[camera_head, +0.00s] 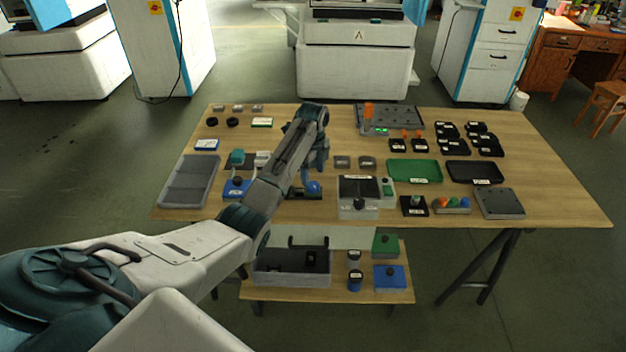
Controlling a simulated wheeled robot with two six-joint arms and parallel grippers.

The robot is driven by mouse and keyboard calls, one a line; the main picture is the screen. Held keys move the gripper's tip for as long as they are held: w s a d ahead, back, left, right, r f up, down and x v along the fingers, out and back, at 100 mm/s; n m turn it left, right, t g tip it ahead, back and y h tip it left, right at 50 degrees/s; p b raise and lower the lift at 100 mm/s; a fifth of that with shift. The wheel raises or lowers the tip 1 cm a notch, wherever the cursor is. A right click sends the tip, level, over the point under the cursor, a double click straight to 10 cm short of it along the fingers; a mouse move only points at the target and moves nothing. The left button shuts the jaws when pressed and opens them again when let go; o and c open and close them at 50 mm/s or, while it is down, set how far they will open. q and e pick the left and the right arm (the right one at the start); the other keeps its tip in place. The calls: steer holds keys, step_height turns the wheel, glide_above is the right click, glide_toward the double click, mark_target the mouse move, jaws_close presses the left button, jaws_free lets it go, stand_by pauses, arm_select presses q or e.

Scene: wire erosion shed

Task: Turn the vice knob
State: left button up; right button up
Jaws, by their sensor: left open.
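My left arm reaches over the table, and its wrist bends down so that my left gripper (309,178) points at the tabletop. The gripper is open; its fingertips are small and partly hidden by my own arm. Just below it is a blue rounded part (314,187) on a dark, low base (308,195), which looks like the vice and its knob. I cannot tell whether the fingers touch the blue part or stand around it. The left side of this base is hidden behind my forearm. My right gripper is not in view.
Green (413,171) and black (474,172) trays lie right. A lower shelf (330,295) holds boxes.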

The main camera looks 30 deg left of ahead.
mark_target(313, 185)
arm_select(q)
steer(key=shift+f, duration=2.15)
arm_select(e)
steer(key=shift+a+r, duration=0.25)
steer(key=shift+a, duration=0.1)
arm_select(q)
steer(key=c, duration=1)
steer(key=shift+o, duration=0.2)
steer(key=shift+p, duration=0.3)
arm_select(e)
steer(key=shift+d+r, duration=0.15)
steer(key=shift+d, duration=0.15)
